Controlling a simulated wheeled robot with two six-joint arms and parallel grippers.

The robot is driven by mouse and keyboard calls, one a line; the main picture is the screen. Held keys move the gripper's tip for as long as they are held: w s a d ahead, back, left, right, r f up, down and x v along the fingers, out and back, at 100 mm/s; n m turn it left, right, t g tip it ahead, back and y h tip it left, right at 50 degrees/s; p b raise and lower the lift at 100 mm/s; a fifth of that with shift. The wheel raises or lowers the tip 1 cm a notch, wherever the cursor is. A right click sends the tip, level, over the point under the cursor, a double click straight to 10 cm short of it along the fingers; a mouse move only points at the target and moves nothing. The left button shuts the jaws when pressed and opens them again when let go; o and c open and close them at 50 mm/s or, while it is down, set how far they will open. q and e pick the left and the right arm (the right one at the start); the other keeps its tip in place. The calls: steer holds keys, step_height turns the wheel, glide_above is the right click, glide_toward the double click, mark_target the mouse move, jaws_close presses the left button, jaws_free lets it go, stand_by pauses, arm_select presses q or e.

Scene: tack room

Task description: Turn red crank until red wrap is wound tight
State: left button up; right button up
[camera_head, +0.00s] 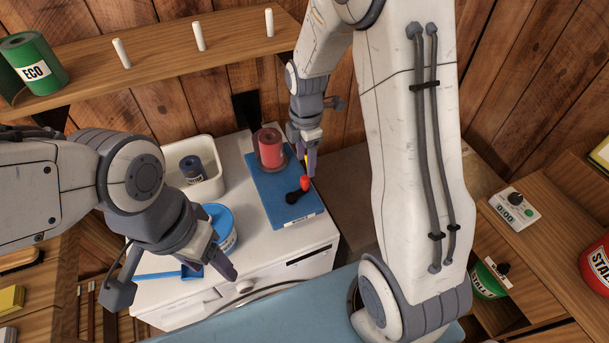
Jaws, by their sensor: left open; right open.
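The red wrap (270,151) is a red roll standing upright at the back of a blue board (269,186) on the white cabinet top. The crank (293,196) is a black arm with a red knob (305,183) near the board's front right. My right gripper (310,165) is open, pointing down, with its fingertips just above or beside the red knob; I cannot tell whether they touch it. My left gripper (213,270) is open and empty over the cabinet's front left, well apart from the crank.
A blue tub (221,226) and a blue scoop-like tool (160,275) lie by my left gripper. A white bin (205,187) holds a dark blue roll (192,169). A wooden shelf (160,57) with pegs and a green ECO roll (34,62) is above. A timer (514,211) sits at right.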

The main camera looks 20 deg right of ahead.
mark_target(305, 177)
step_height(305, 177, down, 8)
steer(key=shift+r+p, duration=0.15)
steer(key=shift+p, duration=0.6)
jaws_close()
